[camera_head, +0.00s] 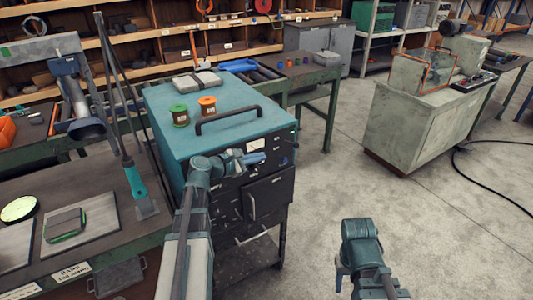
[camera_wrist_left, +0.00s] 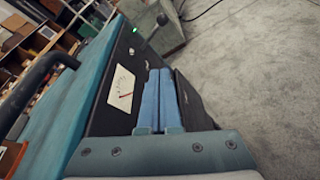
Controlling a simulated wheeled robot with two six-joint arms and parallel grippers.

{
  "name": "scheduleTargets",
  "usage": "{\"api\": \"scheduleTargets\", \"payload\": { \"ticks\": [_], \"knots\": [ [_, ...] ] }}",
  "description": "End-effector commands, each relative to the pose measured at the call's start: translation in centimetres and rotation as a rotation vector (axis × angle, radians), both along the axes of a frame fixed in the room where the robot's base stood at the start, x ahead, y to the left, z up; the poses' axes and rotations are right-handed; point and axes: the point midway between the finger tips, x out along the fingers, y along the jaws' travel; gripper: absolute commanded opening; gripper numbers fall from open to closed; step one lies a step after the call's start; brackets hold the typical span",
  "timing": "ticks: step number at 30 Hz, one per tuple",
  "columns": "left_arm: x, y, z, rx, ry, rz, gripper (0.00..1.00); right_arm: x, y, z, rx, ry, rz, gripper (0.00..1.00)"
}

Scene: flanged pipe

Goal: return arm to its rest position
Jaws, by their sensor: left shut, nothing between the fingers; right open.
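My left gripper (camera_head: 258,158) is at the upper front of the teal-topped cabinet (camera_head: 225,100), pointing right. In the left wrist view its two blue fingers (camera_wrist_left: 160,100) lie side by side, shut with nothing between them. They appear close to the cabinet's dark front panel, which carries a white dial gauge (camera_wrist_left: 122,88); I cannot tell whether they touch it. My right gripper (camera_head: 341,274) is low over the floor right of the cabinet. It is open; only a small blue part shows beyond the arm, and its fingertips are largely hidden.
A workbench with plates (camera_head: 80,226) is left. A grey machine (camera_head: 425,115) stands right. Floor between is clear.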

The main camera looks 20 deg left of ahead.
Motion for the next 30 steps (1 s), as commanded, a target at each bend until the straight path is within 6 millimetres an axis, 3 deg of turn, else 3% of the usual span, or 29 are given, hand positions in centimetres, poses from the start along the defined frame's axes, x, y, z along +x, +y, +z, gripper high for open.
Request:
{"api": "scheduleTargets", "payload": {
  "ticks": [18, 21, 23, 26, 30],
  "knots": [
    [-0.7, 0.3, 0.2, 0.0, 0.001, -0.001, 0.0, 0.0, 0.0, 0.2, 0.0, 0.0, 0.0, 0.5],
    [-0.8, -0.4, -0.1, 0.019, 0.004, -0.018, 0.0, 0.0, 0.0, 0.2, 0.0, 0.0, 0.0, 0.5],
    [-1.0, -1.9, -0.6, 0.065, 0.008, -0.061, 0.0, 0.0, 0.0, 0.2, 0.0, 0.0, 0.0, 0.5],
    [-2.1, -6.4, -2.6, 0.218, 0.023, -0.202, 0.0, 0.0, 0.0, 0.2, 0.0, 0.0, 0.0, 0.5],
    [-6.0, -14.8, -7.0, 0.556, 0.03, -0.545, 0.0, 0.0, 0.0, 0.2, 0.0, 0.0, 0.0, 0.5]
  ]
}}
